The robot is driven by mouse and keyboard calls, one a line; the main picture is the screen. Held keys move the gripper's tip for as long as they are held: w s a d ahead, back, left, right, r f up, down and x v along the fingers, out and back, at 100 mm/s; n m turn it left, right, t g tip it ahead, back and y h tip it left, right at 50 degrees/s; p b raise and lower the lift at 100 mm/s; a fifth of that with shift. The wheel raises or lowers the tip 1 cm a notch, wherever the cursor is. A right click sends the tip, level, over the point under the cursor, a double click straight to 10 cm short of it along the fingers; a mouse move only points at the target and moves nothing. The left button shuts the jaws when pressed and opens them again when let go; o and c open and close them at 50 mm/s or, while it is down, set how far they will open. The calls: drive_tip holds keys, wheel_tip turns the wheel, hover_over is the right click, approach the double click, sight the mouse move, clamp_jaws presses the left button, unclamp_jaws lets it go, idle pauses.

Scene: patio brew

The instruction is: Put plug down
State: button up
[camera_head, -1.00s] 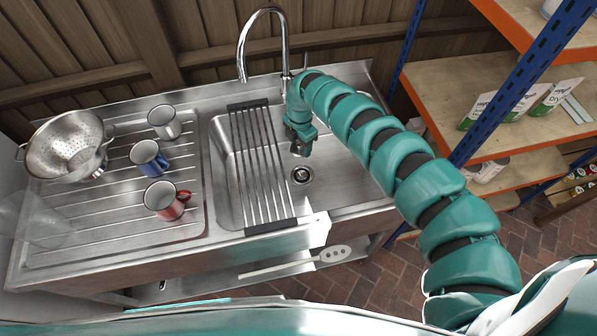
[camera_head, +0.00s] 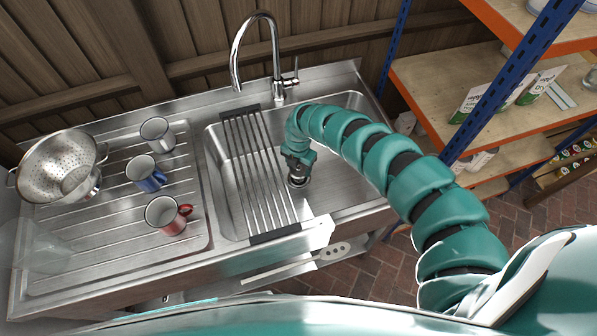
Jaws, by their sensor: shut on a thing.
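My gripper (camera_head: 298,174) is down inside the sink basin (camera_head: 335,180), right over the drain at the bottom. It is shut on the plug, which is small and mostly hidden by the jaws and the arm from this view. The round drain (camera_head: 298,183) shows only as a rim around the gripper's tip. I cannot tell whether the plug touches the drain.
A roll-up rack (camera_head: 262,180) lies across the basin, left of my gripper. The chrome tap (camera_head: 277,60) stands behind. Shelves (camera_head: 470,90) stand right.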

sight(299, 173)
drive_tip(key=shift+w+a+f, duration=0.1)
drive_tip(key=shift+a+f, duration=0.05)
drive_tip(key=shift+f, duration=2.25)
drive_tip(key=shift+f+b, duration=0.1)
drive_tip(key=shift+b, duration=0.25)
drive_tip(key=shift+f, duration=0.15)
drive_tip(key=o, duration=1.1)
drive_tip(key=shift+c, duration=0.2)
